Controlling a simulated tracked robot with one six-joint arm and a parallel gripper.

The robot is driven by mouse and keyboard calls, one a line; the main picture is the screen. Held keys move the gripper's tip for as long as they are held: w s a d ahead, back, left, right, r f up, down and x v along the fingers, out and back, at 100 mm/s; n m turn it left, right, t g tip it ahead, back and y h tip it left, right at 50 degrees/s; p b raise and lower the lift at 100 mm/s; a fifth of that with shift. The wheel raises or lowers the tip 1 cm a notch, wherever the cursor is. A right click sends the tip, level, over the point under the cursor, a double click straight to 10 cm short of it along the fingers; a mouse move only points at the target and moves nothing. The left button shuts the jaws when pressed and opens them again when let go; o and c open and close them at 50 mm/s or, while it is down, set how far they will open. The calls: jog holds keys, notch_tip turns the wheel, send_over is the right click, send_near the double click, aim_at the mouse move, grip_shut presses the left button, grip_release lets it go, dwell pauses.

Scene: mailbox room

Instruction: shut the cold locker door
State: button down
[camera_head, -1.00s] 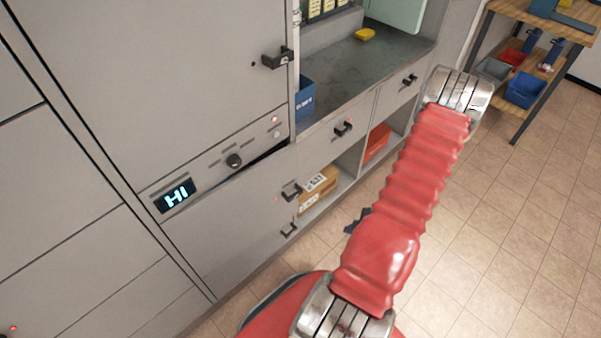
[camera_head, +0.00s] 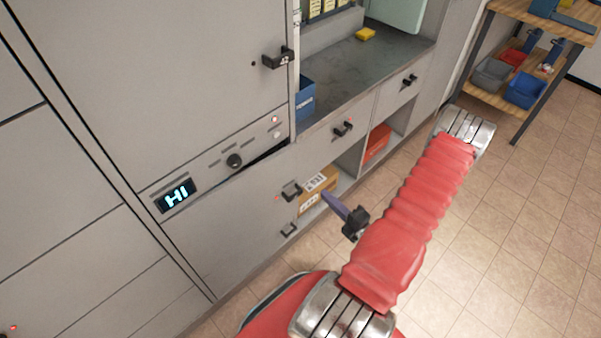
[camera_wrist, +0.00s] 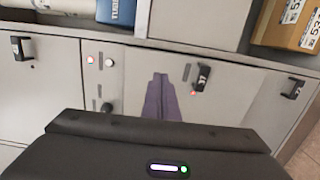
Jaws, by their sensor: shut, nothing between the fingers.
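The grey lower door (camera_head: 225,235) under the panel with the "HI" display looks slightly ajar: a dark gap shows along its top right edge. I take it for the cold locker door, but no readable name confirms this. Its black handle (camera_head: 291,190) is at the right edge, beside a small red light; the handle also shows in the wrist view (camera_wrist: 201,78). My gripper (camera_head: 326,194) is shut and empty, its purple fingers pointing toward the cabinet, to the right of the handle in the head view. In the wrist view the fingers (camera_wrist: 159,77) appear in front of the door, left of the handle.
The control panel (camera_head: 215,172) has a knob (camera_head: 234,161). A closed upper door (camera_head: 160,70) is above. To the right are an open shelf with a cardboard box (camera_head: 318,185), a red bin (camera_head: 377,142) and a counter (camera_head: 365,65). The tiled floor (camera_head: 500,230) at right is clear.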

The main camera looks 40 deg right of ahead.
aim_at(294, 166)
jog(key=shift+w, duration=0.1)
jog(key=shift+w+d, duration=0.2)
jog(key=shift+w, duration=3.25)
jog(key=shift+w+d, duration=0.2)
jog(key=shift+w, duration=3.25)
